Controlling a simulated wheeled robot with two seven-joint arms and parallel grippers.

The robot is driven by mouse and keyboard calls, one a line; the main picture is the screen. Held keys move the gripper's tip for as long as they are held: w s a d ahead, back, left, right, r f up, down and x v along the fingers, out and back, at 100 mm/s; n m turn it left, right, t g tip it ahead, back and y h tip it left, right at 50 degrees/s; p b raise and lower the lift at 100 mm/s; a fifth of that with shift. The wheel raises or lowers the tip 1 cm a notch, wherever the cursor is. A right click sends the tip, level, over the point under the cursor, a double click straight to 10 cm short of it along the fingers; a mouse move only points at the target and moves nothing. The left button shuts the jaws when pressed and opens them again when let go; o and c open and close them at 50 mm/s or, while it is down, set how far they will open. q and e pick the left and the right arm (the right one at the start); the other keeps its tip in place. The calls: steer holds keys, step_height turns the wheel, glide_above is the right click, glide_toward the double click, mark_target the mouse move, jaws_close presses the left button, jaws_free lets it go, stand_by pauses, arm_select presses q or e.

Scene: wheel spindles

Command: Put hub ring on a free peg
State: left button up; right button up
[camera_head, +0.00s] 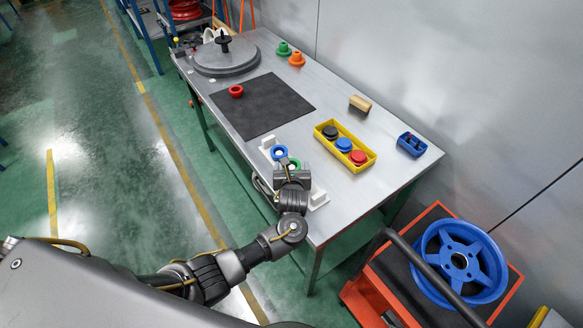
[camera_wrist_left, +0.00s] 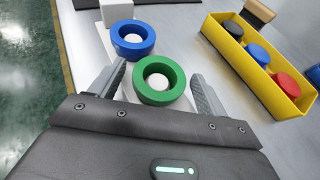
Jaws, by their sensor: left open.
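A green ring (camera_wrist_left: 160,98) and a blue ring (camera_wrist_left: 133,53) each sit around a white round peg top on a white holder at the table's near edge. In the head view the blue ring (camera_head: 273,155) shows clearly, while the green ring (camera_head: 296,163) is partly hidden by my gripper. A red ring (camera_head: 236,93) lies on the dark mat (camera_head: 265,106). My left gripper (camera_head: 288,167) is open, its fingers on either side of the green ring with gaps visible in the wrist view (camera_wrist_left: 159,76). The holder's near part is hidden behind the gripper. My right gripper is out of view.
A yellow tray (camera_head: 350,167) with black, blue and red parts stands right of the holder. A wooden block (camera_head: 360,104), a blue bin (camera_head: 411,144), green and orange pieces (camera_head: 297,59) and a grey disc (camera_head: 226,58) are on the table. The mat is mostly clear.

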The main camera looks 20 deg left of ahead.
arm_select(q)
steer(key=shift+s+r, duration=0.15)
steer(key=shift+s, duration=0.05)
steer(key=p+v, duration=0.6)
steer(key=v, duration=0.4)
steer(key=shift+s+d+r, duration=0.15)
steer(key=shift+s, duration=0.05)
steer(key=shift+s+d+p, duration=0.15)
steer(key=shift+s+p, duration=0.2)
steer(key=shift+s, duration=0.2)
